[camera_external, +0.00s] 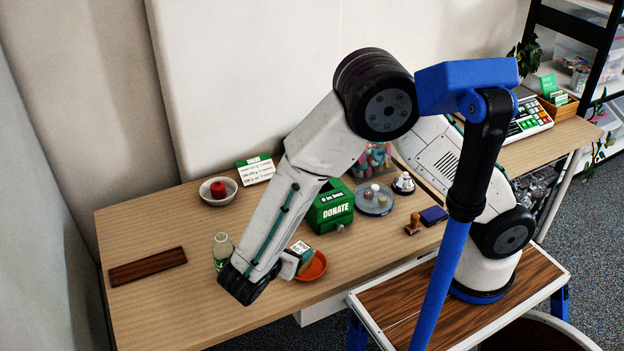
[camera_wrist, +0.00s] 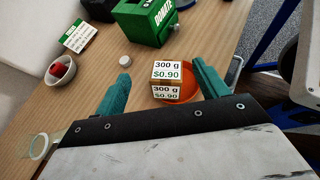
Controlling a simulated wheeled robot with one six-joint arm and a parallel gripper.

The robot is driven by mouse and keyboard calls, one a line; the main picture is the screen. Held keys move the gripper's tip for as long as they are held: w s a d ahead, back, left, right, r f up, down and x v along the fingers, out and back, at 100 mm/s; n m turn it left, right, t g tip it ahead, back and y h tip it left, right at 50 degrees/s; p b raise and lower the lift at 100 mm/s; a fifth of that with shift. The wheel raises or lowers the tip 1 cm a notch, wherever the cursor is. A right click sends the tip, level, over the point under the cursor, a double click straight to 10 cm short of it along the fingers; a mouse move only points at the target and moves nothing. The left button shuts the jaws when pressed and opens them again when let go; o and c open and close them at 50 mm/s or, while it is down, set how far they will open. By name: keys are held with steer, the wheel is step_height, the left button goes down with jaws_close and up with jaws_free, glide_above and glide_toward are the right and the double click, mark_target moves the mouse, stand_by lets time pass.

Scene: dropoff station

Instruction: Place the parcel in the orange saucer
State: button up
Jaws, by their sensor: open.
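In the external view the parcel (camera_external: 300,250) is at the back left of the saucer (camera_external: 316,268), partly hidden by my gripper (camera_external: 287,264). My gripper (camera_wrist: 161,72) is open around the parcel, low over the table.
A green donate box (camera_external: 330,207) stands just behind the saucer. A glass bottle (camera_external: 222,250) is close to the left of my gripper. A bowl with a red item (camera_external: 218,198) and a dark wooden board (camera_external: 147,267) lie further left. The table's front left is clear.

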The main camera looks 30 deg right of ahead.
steer(key=w+d+r+m+g+y, duration=0.1)
steer(key=w+d+r+m+g, duration=0.25)
steer(key=d+r+m, duration=0.5)
steer(key=w+d+r+m+g+y, duration=0.15)
steer(key=d+r+m+g, duration=0.35)
steer(key=d, duration=0.6)
steer(key=s+d+r+m+t+y, duration=0.1)
steer(key=s+d+r+m+y, duration=0.2)
steer(key=d, duration=0.5)
steer(key=s+d+r+m+t+y, duration=0.1)
steer(key=s+d+r+m+y, duration=0.3)
steer(key=s+d+r+m, duration=0.2)
steer(key=s+d+m, duration=0.2)
steer(key=s, duration=0.1)
steer(key=shift+d, duration=0.4)
steer(key=shift+o, duration=0.4)
steer(key=shift+a+f+y, duration=0.1)
steer(key=shift+y, duration=0.15)
